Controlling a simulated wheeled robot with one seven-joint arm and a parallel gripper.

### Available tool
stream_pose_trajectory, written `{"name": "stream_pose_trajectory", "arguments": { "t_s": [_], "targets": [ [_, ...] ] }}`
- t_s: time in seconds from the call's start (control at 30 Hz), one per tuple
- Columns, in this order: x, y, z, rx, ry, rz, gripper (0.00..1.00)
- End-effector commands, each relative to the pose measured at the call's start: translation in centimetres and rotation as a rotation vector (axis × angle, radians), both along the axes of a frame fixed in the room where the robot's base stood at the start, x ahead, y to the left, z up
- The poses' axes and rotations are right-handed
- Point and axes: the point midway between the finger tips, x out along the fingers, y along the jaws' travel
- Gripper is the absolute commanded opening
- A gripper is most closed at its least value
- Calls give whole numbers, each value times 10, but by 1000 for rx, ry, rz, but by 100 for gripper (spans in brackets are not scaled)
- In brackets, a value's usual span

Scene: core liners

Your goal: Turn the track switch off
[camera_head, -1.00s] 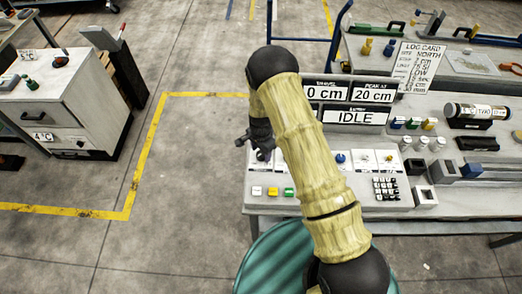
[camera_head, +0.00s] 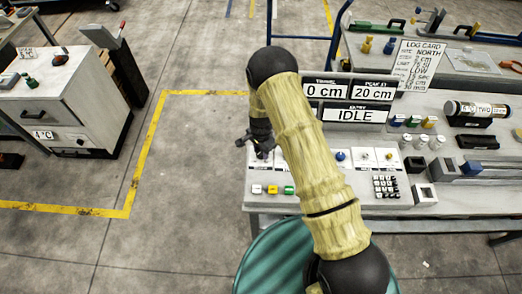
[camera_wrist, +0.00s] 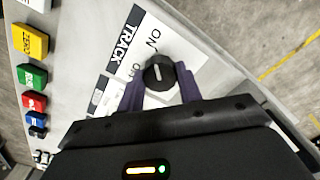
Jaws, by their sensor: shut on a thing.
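The track switch is a round black knob (camera_wrist: 158,73) with a white pointer line, on a white plate in the wrist view. The plate has a black TRACK label (camera_wrist: 122,40). ON is printed above the knob, and the line points roughly that way. A second mark at its left is partly hidden. My gripper (camera_wrist: 160,88) has its two purple fingers on either side of the knob, shut on it. In the head view my gripper (camera_head: 261,146) is low at the left end of the control panel, and my arm hides part of the panel.
Yellow (camera_wrist: 31,40), green and red buttons line the panel edge. Display boards (camera_head: 352,116) read 0 cm, 20 cm and IDLE. A keypad (camera_head: 385,187), more knobs and a log card (camera_head: 417,66) are to the right. Open floor lies left of the bench.

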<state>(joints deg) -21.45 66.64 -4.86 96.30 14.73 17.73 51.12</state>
Motion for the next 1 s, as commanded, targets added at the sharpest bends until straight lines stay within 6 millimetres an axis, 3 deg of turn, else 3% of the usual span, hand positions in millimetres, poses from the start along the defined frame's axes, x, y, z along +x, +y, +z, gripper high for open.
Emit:
{"name": "stream_pose_trajectory", "arguments": {
  "t_s": [0.37,1.0],
  "targets": [
    [1,1,-2,3,-3,182,12],
    [2,1,-2,3,-6,771,12]
  ]
}}
